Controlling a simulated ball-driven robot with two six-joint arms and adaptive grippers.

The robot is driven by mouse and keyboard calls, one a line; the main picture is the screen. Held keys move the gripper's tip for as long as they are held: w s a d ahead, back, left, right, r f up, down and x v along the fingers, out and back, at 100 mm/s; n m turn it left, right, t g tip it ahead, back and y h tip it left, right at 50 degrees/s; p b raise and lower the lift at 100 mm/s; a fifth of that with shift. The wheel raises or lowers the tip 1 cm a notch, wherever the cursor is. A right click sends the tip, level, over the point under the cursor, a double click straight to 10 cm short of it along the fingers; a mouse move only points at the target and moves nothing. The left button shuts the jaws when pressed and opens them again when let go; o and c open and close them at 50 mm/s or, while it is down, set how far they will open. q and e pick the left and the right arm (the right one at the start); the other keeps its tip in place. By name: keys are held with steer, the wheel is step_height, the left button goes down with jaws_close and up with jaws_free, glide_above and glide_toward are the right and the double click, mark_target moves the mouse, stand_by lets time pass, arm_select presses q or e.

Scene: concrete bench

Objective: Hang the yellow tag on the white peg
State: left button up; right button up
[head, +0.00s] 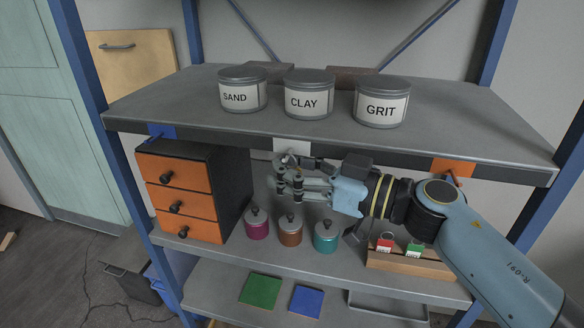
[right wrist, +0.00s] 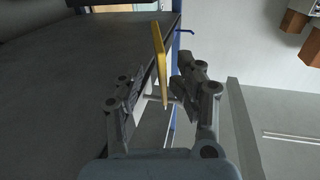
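The yellow tag (right wrist: 160,56) shows nearly edge-on in the right wrist view, between the fingers of my right gripper (right wrist: 160,80). Gaps show on both sides of the tag, so the fingers look apart from it. A pale rod, apparently the white peg (right wrist: 155,98), crosses near the tag's close end; I cannot tell whether it passes through the tag. In the head view my right gripper (head: 285,182) is just below the white plate (head: 291,145) on the upper shelf's front edge. I cannot make out the tag there. My left gripper is not in view.
The blue peg (head: 154,136) is left and the orange plate (head: 453,166) right on the same edge. Cans stand above, including CLAY (head: 309,94). Below are an orange drawer unit (head: 180,173), lidded jars such as the teal one (head: 326,237), and a wooden tray (head: 400,263).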

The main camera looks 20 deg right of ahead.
steer(key=shift+r, duration=0.45)
steer(key=shift+s+d+f, duration=0.1)
steer(key=shift+s, duration=0.05)
steer(key=v, duration=0.7)
steer(key=shift+d+f, duration=0.25)
steer(key=shift+f, duration=0.05)
steer(key=shift+s, duration=0.2)
